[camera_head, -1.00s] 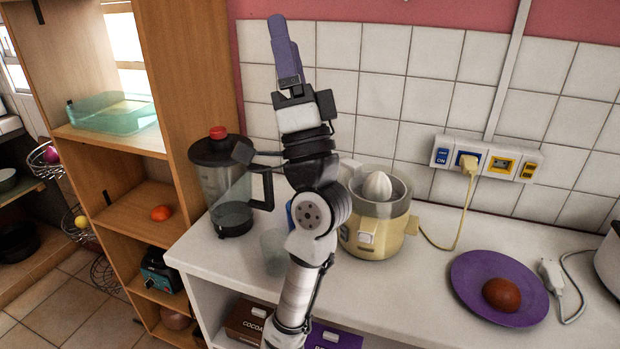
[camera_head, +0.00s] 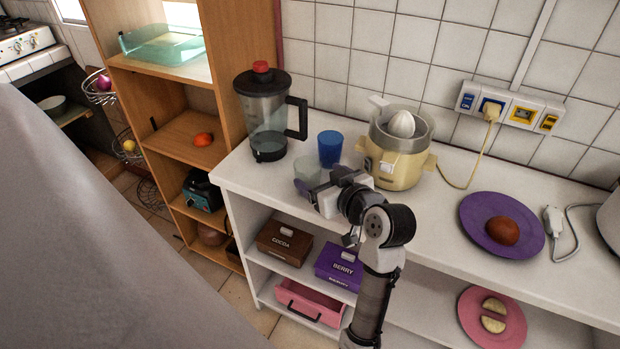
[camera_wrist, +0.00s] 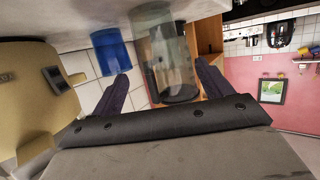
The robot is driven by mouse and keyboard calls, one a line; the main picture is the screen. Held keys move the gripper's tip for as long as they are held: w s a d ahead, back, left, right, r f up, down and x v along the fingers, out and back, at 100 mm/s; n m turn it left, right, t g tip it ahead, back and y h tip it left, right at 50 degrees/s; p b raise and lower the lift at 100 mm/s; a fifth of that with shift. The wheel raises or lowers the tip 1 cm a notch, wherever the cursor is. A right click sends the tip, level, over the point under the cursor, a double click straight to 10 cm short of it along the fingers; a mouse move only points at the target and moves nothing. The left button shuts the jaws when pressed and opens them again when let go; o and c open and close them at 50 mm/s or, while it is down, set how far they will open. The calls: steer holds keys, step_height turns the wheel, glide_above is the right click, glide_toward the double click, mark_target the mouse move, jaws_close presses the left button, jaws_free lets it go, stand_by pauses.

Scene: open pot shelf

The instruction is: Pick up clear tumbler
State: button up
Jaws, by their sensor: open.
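The clear tumbler (camera_head: 308,170) stands upright on the white counter, left of and in front of the blue tumbler (camera_head: 330,148). My gripper (camera_head: 306,190) is low at the front of the clear tumbler, its purple fingers pointing towards it and partly covering its lower part. In the wrist view, which is upside down, my open gripper (camera_wrist: 163,86) has its two fingers apart with nothing held. The clear tumbler (camera_wrist: 150,22) shows ahead, roughly in line with the gap, overlapping the blender behind. The blue tumbler (camera_wrist: 112,52) shows to its left. Whether the fingers touch the tumbler cannot be told.
The blender (camera_head: 268,112) stands behind the clear tumbler. The cream juicer (camera_head: 394,160) is to the right. A purple plate (camera_head: 475,225) lies further right. Below the counter are a cocoa box (camera_head: 284,243) and a berry box (camera_head: 338,268). A grey surface fills the lower left.

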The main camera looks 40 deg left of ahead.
mark_target(302, 163)
steer(key=x, duration=0.3)
steer(key=p+x, duration=0.2)
steer(key=x, duration=0.2)
steer(key=shift+a+r, duration=0.15)
steer(key=shift+w+a+f, duration=0.2)
steer(key=shift+a+f, duration=0.05)
steer(key=shift+a, duration=0.15)
steer(key=c, duration=1.1)
